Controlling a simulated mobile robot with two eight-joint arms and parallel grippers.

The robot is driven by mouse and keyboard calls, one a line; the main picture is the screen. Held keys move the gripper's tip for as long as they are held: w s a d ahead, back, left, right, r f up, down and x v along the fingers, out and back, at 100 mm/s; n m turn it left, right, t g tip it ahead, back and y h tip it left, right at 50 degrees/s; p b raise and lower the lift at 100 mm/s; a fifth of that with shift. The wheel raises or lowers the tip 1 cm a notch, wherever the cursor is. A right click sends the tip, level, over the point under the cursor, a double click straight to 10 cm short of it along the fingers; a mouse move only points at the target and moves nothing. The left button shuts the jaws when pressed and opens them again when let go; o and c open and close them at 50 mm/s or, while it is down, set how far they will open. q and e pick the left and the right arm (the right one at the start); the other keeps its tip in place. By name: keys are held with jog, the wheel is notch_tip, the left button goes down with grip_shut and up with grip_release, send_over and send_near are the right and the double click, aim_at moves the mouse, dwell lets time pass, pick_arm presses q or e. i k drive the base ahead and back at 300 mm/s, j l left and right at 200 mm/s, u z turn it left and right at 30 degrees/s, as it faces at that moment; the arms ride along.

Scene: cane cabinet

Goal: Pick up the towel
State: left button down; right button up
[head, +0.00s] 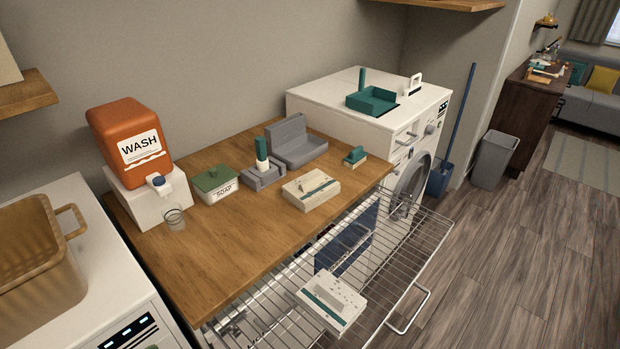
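A cream, folded-looking block with a teal stripe (311,189) lies on the wooden counter; it may be a folded towel. A similar pale block with a teal stripe and small dark marks (332,301) sits at the pulled-out wire drawer, below the counter's front edge. A dark blue thing (345,243) shows behind the drawer's wires; I cannot tell whether it is cloth. Which of these is the towel is not certain. Neither of my grippers is in view.
The wire drawer (405,262) juts out over the floor. On the counter (205,262) stand an orange WASH dispenser (130,140), a glass (174,219), a soap box (216,184) and grey holders (299,142). A washing machine (335,95) stands behind.

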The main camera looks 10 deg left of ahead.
aim_at(307, 189)
jog(key=i+l+u, duration=0.15)
jog(key=u, duration=1.05)
jog(key=l+u, duration=0.35)
jog(key=l, duration=0.15)
jog(key=l+u, duration=0.6)
jog(key=l, duration=0.35)
jog(key=k+l+u, duration=0.2)
jog(key=l, duration=0.7)
jog(key=k+l, duration=0.15)
jog(key=l, duration=0.2)
jog(key=l+u, duration=0.1)
jog(key=l, duration=0.9)
jog(key=i+l, duration=0.15)
jog(key=l, duration=0.5)
